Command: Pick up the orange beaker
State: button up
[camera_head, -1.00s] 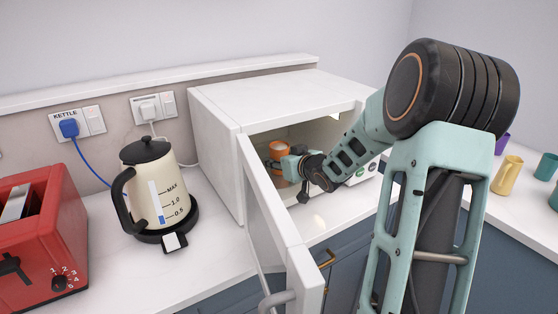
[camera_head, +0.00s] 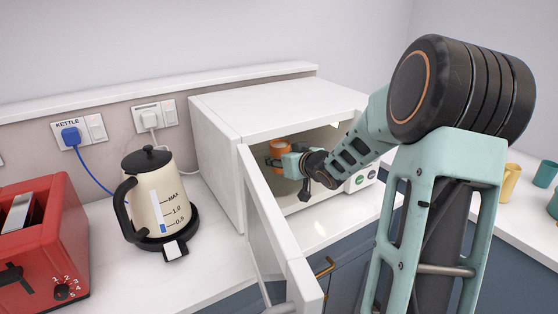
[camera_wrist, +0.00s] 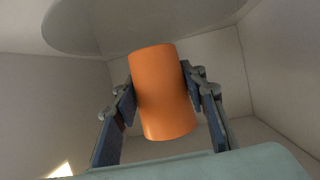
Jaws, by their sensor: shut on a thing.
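The orange beaker (camera_head: 281,146) is inside the white microwave (camera_head: 215,135), whose door (camera_head: 272,230) stands open toward me. My gripper (camera_head: 275,160) reaches in through the opening and is shut on the beaker. In the wrist view the beaker (camera_wrist: 163,92) sits between the two fingers of my gripper (camera_wrist: 162,95), one on each side. A pale round disc (camera_wrist: 150,20) shows at the top of the wrist view, by the beaker's end. I cannot tell whether the beaker touches anything beneath it.
A cream kettle (camera_head: 160,195) on a black base and a red toaster (camera_head: 45,240) stand to the left of the microwave. The open door projects in front, left of my arm. A yellow mug (camera_head: 510,183) and teal mugs (camera_head: 545,173) stand on the right counter.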

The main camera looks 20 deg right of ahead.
jog(key=s+d+p, duration=0.1)
jog(key=s+d, duration=0.1)
jog(key=s, duration=1.5)
jog(key=shift+p, duration=0.35)
jog(key=shift+s, duration=0.2)
jog(key=shift+r, duration=0.15)
notch_tip(320, 180, up, 12)
jog(key=p, duration=1.2)
jog(key=shift+s+d, duration=0.1)
